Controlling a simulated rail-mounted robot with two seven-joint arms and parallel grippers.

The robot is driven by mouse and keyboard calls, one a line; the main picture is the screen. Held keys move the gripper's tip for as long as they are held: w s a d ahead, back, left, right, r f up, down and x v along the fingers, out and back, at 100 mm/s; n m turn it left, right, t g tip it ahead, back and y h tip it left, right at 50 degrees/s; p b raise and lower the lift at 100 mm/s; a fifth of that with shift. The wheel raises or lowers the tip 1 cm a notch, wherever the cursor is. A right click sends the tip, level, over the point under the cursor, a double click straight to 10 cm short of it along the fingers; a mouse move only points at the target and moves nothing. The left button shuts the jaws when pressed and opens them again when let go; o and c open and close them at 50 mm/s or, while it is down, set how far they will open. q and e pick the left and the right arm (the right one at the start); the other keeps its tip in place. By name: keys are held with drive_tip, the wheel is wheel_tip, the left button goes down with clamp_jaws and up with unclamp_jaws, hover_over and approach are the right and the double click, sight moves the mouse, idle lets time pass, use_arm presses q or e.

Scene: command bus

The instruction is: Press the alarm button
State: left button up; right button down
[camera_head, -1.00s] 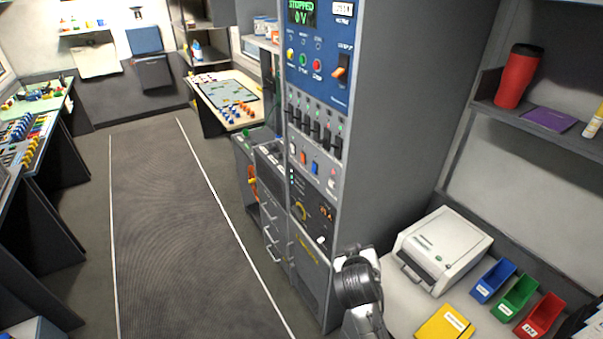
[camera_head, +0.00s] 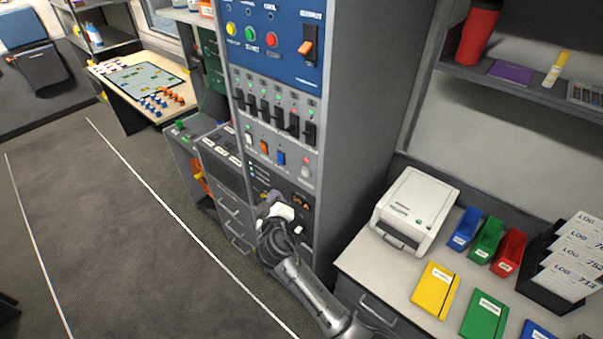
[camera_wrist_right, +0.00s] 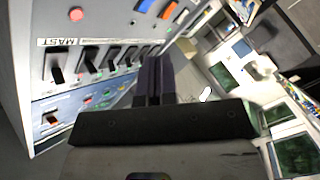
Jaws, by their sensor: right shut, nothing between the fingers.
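A round pinkish-red button (camera_head: 306,173) is at the right end of the small switch row on the grey control cabinet, below the black levers. It also shows at the top left of the right wrist view (camera_wrist_right: 76,14); its label is not readable, so I cannot confirm it is the alarm button. A red button (camera_head: 273,41) sits higher, on the blue panel. My right gripper (camera_head: 272,203) is in front of the cabinet's lower panel, below the switch row. In the right wrist view its dark fingers (camera_wrist_right: 153,82) are shut and empty, apart from the pinkish button. My left gripper is not in view.
Black levers (camera_head: 275,118), an orange switch (camera_head: 264,147) and a blue switch (camera_head: 281,158) are near the pinkish button. A counter on the right holds a white device (camera_head: 418,210), coloured bins and notebooks. The floor (camera_head: 110,220) at left is clear.

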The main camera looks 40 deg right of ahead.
sight(305, 173)
drive_tip(key=shift+w+r, duration=0.1)
drive_tip(key=w+d+p, duration=0.1)
drive_tip(key=d, duration=0.7)
drive_tip(key=shift+d, duration=0.35)
drive_tip(key=shift+d, duration=0.2)
idle(2.1)
drive_tip(key=shift+w+d, duration=0.1)
drive_tip(key=shift+d, duration=0.15)
